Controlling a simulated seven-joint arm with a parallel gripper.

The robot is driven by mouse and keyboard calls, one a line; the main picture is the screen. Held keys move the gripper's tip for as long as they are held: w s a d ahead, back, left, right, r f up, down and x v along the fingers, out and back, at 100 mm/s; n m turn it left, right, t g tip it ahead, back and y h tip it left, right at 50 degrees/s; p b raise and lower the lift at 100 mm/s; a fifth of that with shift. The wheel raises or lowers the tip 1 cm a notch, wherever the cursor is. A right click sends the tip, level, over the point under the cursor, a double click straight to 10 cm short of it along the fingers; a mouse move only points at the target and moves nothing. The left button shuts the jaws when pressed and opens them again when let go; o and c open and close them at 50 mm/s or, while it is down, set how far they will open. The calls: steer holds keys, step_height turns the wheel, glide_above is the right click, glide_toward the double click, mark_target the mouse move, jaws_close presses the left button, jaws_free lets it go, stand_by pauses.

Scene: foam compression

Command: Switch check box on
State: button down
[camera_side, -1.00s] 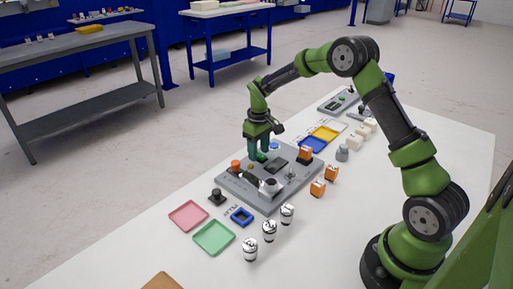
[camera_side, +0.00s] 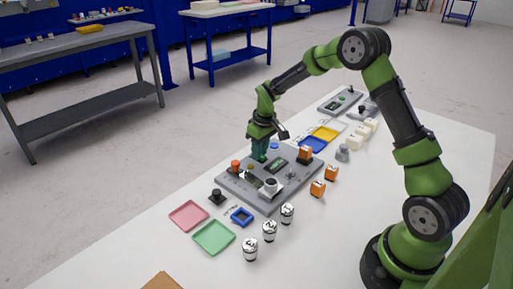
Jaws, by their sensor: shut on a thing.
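The grey check box (camera_side: 228,176) lies on the white table, its top carrying knobs, buttons and small displays. My gripper (camera_side: 259,157) is down at the far edge of its top, fingers pointing down and shut on a small green switch there. The fingers mostly hide the switch. The middle display (camera_side: 277,165) shows lit green marks, and the front-left display (camera_side: 254,181) is partly bright. An orange-red button (camera_side: 236,164) is left of my gripper, and a blue button (camera_side: 275,146) is right of it.
Pink (camera_side: 189,215) and green (camera_side: 213,238) trays, a blue square frame (camera_side: 241,216) and several silver-black cylinders (camera_side: 269,231) stand in front. Orange cubes (camera_side: 318,188) are at right. Blue (camera_side: 313,142) and yellow (camera_side: 326,133) trays lie behind. The front table is mostly clear.

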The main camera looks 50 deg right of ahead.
stand_by(0.4)
steer(key=c, duration=0.9)
jaws_free()
steer(key=shift+r, duration=0.1)
steer(key=s+r, duration=0.1)
steer(key=r, duration=0.4)
steer(key=s+r, duration=0.1)
steer(key=r, duration=0.5)
steer(key=s+r, duration=0.1)
steer(key=r, duration=0.4)
steer(key=shift+r, duration=0.2)
